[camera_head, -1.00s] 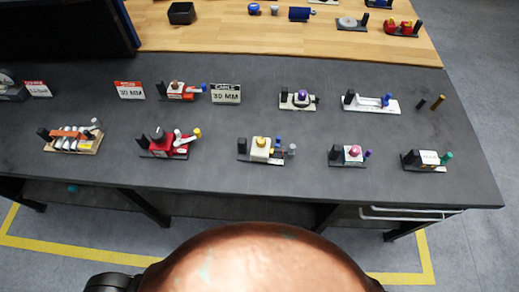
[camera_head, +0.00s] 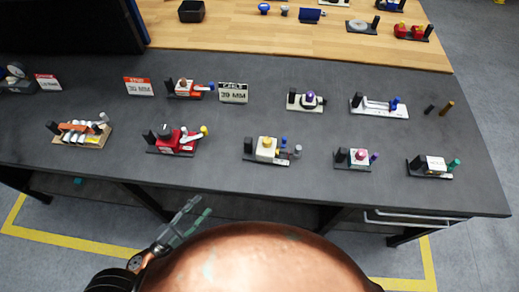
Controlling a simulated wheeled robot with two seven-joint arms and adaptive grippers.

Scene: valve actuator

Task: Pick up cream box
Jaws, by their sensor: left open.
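Several small valve devices stand on the dark grey table (camera_head: 225,180). One has a cream box with a yellow knob (camera_head: 266,156) and sits in the near row, at the middle. Another pale, cream-white box with a purple knob (camera_head: 306,103) sits in the far row, right of the middle. I cannot tell which one the task names. My left gripper (camera_head: 205,206) is open and empty, in front of the table's near edge, to the left of and nearer than both boxes. My right gripper is not in view.
A red device (camera_head: 177,143) and a device with several white cylinders (camera_head: 82,133) stand at the near left. A pink-knobbed device (camera_head: 356,158) and a green-tipped one (camera_head: 433,167) stand at the right. A dark monitor (camera_head: 70,25) fills the far left.

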